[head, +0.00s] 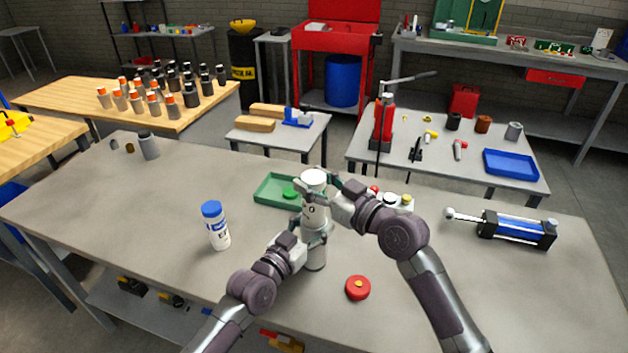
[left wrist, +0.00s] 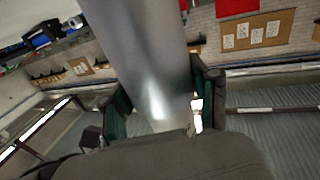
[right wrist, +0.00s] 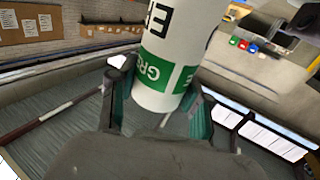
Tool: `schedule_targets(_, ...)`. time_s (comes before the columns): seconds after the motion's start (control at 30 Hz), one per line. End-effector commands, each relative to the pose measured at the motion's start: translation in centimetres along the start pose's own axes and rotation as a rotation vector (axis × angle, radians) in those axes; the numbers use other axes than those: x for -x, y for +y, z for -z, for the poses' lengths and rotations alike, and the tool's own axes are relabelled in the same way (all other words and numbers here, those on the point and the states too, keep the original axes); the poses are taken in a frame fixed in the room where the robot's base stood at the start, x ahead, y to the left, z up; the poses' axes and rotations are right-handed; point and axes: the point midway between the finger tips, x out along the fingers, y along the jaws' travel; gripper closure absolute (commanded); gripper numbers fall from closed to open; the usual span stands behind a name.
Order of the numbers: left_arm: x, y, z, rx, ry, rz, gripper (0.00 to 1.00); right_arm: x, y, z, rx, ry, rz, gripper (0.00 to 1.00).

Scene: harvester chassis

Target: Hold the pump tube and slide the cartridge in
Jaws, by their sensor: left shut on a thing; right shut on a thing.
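The grey metal pump tube (head: 315,258) stands upright on the front workbench. My left gripper (head: 318,230) is shut around its upper part; the left wrist view shows the smooth metal tube (left wrist: 145,60) between the fingers. My right gripper (head: 316,192) is shut on a white cartridge (head: 314,212) directly above the tube, roughly in line with it. The right wrist view shows the cartridge (right wrist: 178,50) with black lettering and a green band. The left gripper hides the meeting of cartridge and tube, so I cannot tell whether the cartridge's end is inside.
A white blue-capped bottle (head: 216,228) stands to the left. A green tray (head: 265,190) with a green cap (head: 290,193) lies behind the tube. A red cap (head: 357,288) lies to the right front. A blue cylinder (head: 516,228) lies at far right.

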Motion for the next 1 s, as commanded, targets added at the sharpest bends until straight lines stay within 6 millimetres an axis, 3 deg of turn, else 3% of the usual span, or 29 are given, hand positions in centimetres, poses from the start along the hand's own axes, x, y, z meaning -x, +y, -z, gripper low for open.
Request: schedule_targets(1.0, 0.0, -0.02, 0.0, -0.001, 0.0, 0.0, 1.0, -0.01, 0.0, -0.63, 0.0, 0.003, 0.0, 0.97)
